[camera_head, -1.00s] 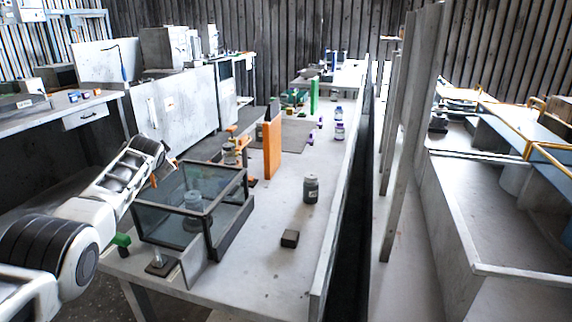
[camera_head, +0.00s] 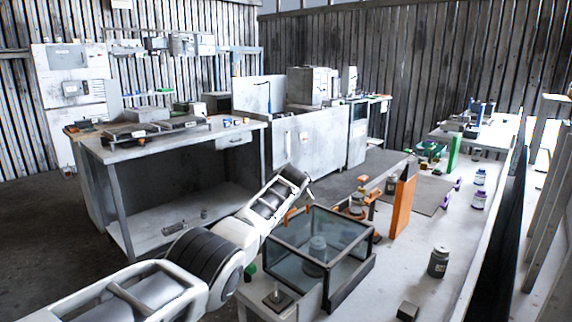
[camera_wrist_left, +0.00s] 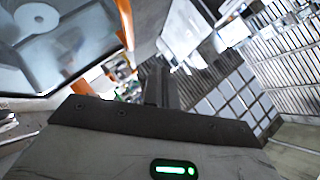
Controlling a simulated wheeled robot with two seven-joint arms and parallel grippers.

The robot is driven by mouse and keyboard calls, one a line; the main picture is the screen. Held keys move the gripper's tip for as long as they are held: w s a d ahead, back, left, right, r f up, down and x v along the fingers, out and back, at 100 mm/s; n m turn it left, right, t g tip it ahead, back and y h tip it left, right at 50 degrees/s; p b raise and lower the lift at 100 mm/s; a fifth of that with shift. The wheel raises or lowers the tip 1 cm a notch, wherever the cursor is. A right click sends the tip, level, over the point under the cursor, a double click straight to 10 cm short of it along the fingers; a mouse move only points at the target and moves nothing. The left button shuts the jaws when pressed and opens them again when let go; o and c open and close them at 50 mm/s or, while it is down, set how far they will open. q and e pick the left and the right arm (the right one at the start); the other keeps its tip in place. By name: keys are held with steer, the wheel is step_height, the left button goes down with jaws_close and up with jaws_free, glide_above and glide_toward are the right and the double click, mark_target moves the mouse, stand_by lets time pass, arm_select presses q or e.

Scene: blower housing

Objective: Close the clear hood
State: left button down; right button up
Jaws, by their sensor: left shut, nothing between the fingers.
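The clear hood (camera_head: 292,252) is a dark-framed box with see-through walls at the near left end of the right-hand workbench. A grey cylindrical item (camera_head: 317,248) shows through its panes. I cannot tell from this angle whether the hood is fully down. My left gripper (camera_head: 306,196) is shut and empty, just behind the hood's far left corner. Its fingertips are hard to make out in the head view. In the left wrist view a pane of the hood (camera_wrist_left: 35,75) fills the upper left, with a dark finger beside it. My right gripper is not in view.
An orange upright panel (camera_head: 402,207) and an orange fixture (camera_head: 358,202) stand beyond the hood. A grey jar (camera_head: 438,262) and a dark block (camera_head: 407,311) sit to its right. Another bench (camera_head: 165,148) stands at left. Bare bench top lies around the jar.

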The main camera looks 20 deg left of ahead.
arm_select(q)
steer(key=shift+s+r, duration=3.05)
steer(key=shift+s, duration=0.5)
steer(key=s+d+f+n+g+h, duration=0.15)
steer(key=s+d+f, duration=0.25)
steer(key=s+f, duration=0.65)
steer(key=s+d+f+n+g+h, duration=0.1)
steer(key=s+d+f+g, duration=0.2)
steer(key=s+f, duration=0.8)
steer(key=s+d+f+n+g+h, duration=0.1)
steer(key=s+d+f+g, duration=0.1)
steer(key=s, duration=1.1)
steer(key=s+d+f+n+g+h, duration=0.1)
steer(key=s+d+f+n+g, duration=0.15)
steer(key=s, duration=0.95)
steer(key=w+d+f+t+h, duration=0.1)
steer(key=w+d+f+t, duration=0.1)
steer(key=f+t, duration=0.1)
steer(key=w+d+f+m+t+h, duration=0.1)
steer(key=w+d+f+t, duration=0.2)
steer(key=f, duration=0.3)
steer(key=shift+t, duration=0.7)
steer(key=shift+r, duration=0.1)
